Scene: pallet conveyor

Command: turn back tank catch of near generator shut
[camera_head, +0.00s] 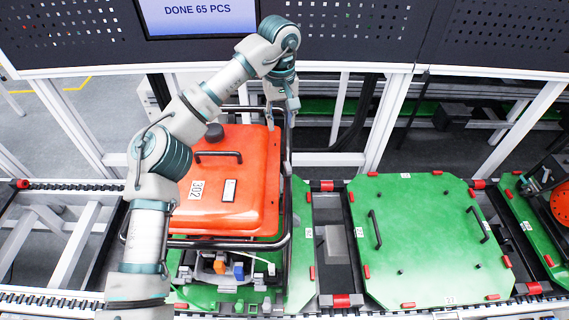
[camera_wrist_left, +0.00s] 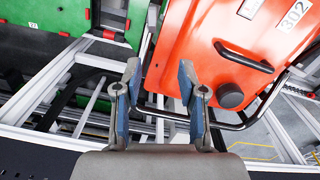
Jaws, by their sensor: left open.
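The near generator has an orange-red tank (camera_head: 235,180) marked 302, with a black cap and a black handle, inside a dark tube frame (camera_head: 287,200). My left gripper (camera_head: 282,106) points down at the tank's back right corner, close to the frame's back bar. In the left wrist view my left gripper (camera_wrist_left: 160,103) is open, with nothing between its blue-padded fingers. The tank (camera_wrist_left: 225,50) lies beyond the fingers, its edge and the frame bar partly covered by them. I cannot make out the back tank catch in either view. My right gripper is not in view.
The generator stands on a green pallet (camera_head: 301,255) on the conveyor. An empty green pallet (camera_head: 430,240) with black handles lies to its right. Part of another orange machine (camera_head: 562,205) shows at the right edge. A dark perforated panel with a screen (camera_head: 198,14) stands behind.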

